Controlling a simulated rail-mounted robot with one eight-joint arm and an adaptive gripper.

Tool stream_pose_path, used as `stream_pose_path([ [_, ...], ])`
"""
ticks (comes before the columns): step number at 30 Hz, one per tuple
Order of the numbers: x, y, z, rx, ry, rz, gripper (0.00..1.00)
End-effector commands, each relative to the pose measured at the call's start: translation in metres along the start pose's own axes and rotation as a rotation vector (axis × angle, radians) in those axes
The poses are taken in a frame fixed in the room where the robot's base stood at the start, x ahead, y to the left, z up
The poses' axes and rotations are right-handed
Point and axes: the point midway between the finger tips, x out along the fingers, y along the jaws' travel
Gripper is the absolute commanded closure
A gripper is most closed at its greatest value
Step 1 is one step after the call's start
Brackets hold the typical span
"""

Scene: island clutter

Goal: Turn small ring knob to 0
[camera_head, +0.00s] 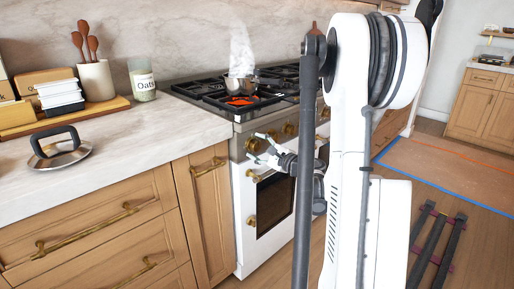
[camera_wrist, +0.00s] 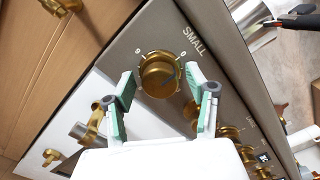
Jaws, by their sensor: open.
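The small ring knob (camera_wrist: 158,75) is a round brass knob on the grey stove panel, under the printed word SMALL. My gripper (camera_wrist: 166,84) is open, with one green-padded finger to the left of the knob and one to the right. Gaps show between the fingers and the knob's sides. In the head view my gripper (camera_head: 262,150) is at the left end of the stove front (camera_head: 243,200), where it partly hides the knob there.
A steaming pot (camera_head: 240,84) stands on the stove above a glowing orange burner (camera_head: 241,100). More brass knobs (camera_wrist: 228,132) run along the panel. A lid (camera_head: 62,155) lies on the counter (camera_head: 140,150).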

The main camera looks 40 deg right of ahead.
Motion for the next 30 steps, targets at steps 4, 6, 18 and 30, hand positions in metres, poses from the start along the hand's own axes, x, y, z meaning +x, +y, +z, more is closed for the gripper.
stream_pose_path([
  [4, -0.015, -0.001, -0.001, 0.000, 0.003, -0.002, 0.48],
  [6, -0.027, -0.001, -0.001, 0.000, 0.003, -0.002, 0.48],
  [18, -0.101, 0.000, 0.000, 0.000, 0.003, -0.002, 0.48],
  [30, -0.119, 0.000, 0.000, 0.000, 0.001, 0.000, 0.48],
])
